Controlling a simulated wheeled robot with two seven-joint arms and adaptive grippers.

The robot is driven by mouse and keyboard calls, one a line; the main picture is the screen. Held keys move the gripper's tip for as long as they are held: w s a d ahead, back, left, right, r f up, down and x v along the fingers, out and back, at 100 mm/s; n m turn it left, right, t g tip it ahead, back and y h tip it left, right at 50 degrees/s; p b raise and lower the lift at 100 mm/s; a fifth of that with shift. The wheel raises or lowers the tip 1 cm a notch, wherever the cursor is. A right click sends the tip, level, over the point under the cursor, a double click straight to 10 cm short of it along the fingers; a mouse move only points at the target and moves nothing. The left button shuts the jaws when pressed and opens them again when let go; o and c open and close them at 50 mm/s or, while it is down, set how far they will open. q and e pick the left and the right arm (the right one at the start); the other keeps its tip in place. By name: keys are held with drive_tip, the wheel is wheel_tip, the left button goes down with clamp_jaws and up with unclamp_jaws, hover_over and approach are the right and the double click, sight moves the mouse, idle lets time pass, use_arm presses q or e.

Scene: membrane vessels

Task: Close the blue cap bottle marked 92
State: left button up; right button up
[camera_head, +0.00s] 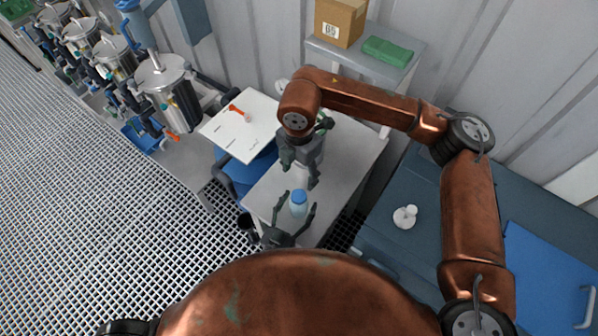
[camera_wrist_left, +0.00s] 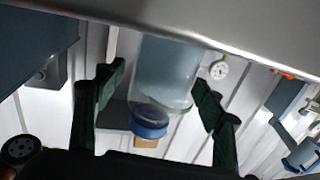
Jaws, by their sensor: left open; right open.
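A bottle with a blue cap (camera_head: 299,197) stands on the small grey-white table (camera_head: 345,165) in the head view. In the left wrist view it shows upside down, its pale clear body (camera_wrist_left: 165,70) above its blue cap (camera_wrist_left: 148,122). The cap sits at the neck; I cannot tell how tight it is. No number is legible on it. My left gripper (camera_head: 298,204) is open, with one finger on each side of the bottle; gaps show beside both fingers.
A white board with an orange-red item (camera_head: 235,109) lies left of the table. Steel vessels (camera_head: 163,75) stand at the upper left. A shelf at the back holds a cardboard box (camera_head: 340,20) and a green object (camera_head: 388,50).

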use_arm(q)
drive_tip(key=v, duration=1.1)
drive_tip(key=shift+s+a, duration=0.15)
drive_tip(key=shift+s, duration=0.1)
